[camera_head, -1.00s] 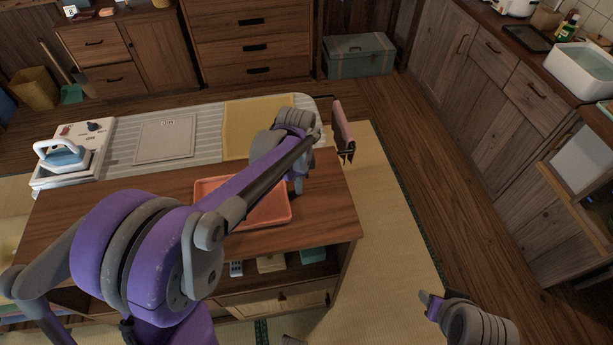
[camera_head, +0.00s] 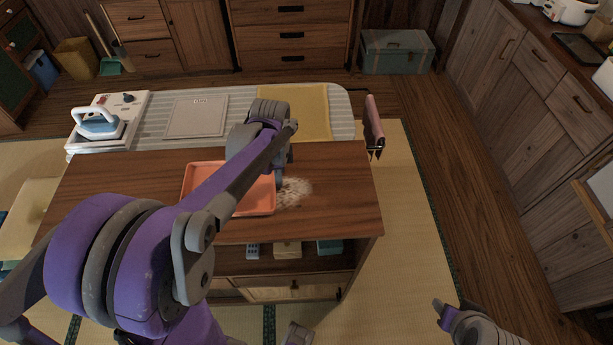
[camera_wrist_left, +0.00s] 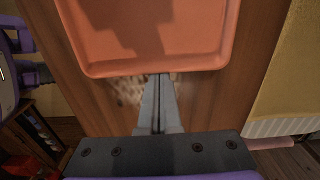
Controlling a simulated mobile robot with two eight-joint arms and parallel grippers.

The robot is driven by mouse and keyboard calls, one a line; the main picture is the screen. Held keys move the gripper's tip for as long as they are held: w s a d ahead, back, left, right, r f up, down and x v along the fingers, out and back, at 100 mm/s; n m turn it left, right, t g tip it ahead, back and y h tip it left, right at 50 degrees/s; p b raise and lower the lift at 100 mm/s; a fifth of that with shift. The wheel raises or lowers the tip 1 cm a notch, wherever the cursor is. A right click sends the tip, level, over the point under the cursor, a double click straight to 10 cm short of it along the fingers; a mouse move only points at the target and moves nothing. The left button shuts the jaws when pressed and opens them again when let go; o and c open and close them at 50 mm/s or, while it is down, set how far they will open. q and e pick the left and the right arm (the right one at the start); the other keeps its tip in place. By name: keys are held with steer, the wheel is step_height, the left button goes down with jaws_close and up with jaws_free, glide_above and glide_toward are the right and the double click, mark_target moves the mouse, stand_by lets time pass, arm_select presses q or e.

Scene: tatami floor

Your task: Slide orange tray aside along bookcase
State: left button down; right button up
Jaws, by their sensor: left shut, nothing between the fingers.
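The orange tray (camera_head: 250,204) lies flat on the wooden bookcase (camera_head: 340,205), left of a pale speckled patch (camera_head: 294,192) on the top. My forearm hides part of the tray. My left gripper (camera_head: 279,182) points down at the tray's right side, shut and empty. In the left wrist view, the closed fingertips (camera_wrist_left: 158,77) are at the edge of the tray (camera_wrist_left: 215,58), seemingly touching it. The speckled patch (camera_wrist_left: 128,90) shows beside the fingers.
Behind the bookcase is a striped board with an iron (camera_head: 97,122), a grey panel (camera_head: 196,117) and a yellow cloth (camera_head: 308,108). Small items, including a teal box (camera_head: 329,247), sit on the shelf below. The bookcase top is clear at the right.

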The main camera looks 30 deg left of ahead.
arm_select(q)
steer(key=s+a, duration=0.3)
steer(key=a, duration=0.2)
steer(key=s+a+b, duration=0.1)
steer(key=s+a, duration=0.2)
steer(key=a, duration=0.2)
steer(key=s+a, duration=0.4)
steer(key=a, duration=0.1)
steer(key=shift+a, duration=0.3)
arm_select(e)
steer(key=shift+s+f, duration=0.2)
steer(key=shift+f, duration=0.7)
arm_select(q)
steer(key=shift+w+d, duration=0.1)
steer(key=shift+w+d, duration=0.65)
steer(key=shift+d, duration=0.2)
steer(key=shift+w+d, duration=0.4)
steer(key=shift+d, duration=0.2)
step_height(320, 180, up, 10)
steer(key=shift+d+p, duration=0.2)
steer(key=shift+p, duration=0.2)
arm_select(e)
steer(key=shift+s+d+r, duration=0.3)
steer(key=shift+d+r, duration=0.05)
steer(key=shift+r, duration=0.3)
